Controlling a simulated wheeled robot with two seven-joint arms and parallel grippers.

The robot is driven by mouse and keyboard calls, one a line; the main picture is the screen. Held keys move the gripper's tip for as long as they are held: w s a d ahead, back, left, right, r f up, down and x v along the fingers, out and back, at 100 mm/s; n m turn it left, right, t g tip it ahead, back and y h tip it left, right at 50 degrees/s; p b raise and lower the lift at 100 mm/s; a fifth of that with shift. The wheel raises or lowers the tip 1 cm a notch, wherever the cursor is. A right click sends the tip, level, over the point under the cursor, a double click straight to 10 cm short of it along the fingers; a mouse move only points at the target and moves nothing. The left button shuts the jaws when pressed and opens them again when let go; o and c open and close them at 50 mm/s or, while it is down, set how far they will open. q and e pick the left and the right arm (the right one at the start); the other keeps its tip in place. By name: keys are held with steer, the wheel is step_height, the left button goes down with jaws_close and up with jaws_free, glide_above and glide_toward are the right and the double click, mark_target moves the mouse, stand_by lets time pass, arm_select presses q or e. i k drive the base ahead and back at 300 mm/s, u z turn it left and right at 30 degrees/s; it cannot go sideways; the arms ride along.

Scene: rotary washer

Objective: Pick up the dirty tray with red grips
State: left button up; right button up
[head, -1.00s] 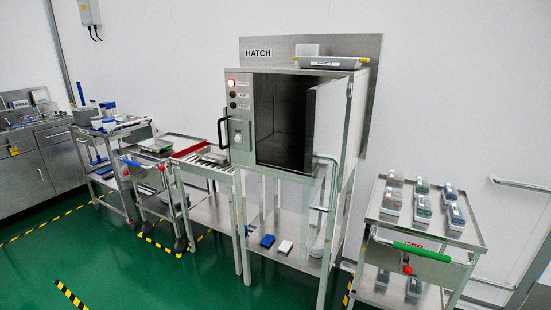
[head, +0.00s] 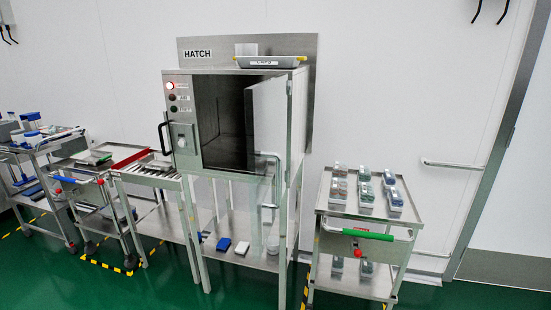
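No tray with clearly visible red grips can be picked out. A red edge (head: 132,158) shows at the back of the roller table left of the hatch cabinet, but it is too small to tell what it belongs to. A small grey tray-like item (head: 95,158) lies on the blue-handled cart beside it. A grey tray with yellow ends (head: 270,62) sits on top of the hatch cabinet. Neither of my grippers is in view.
The hatch cabinet (head: 182,150) stands mid-view with its door (head: 267,125) open. A green-handled cart (head: 330,207) with several small boxes stands at right. Other carts stand at left. Green floor (head: 150,290) is clear in front.

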mark_target(156, 161)
steer(key=u, duration=0.05)
steer(key=k, duration=0.4)
steer(key=u, duration=1.65)
steer(key=i, duration=3.6)
steer(key=z, duration=0.5)
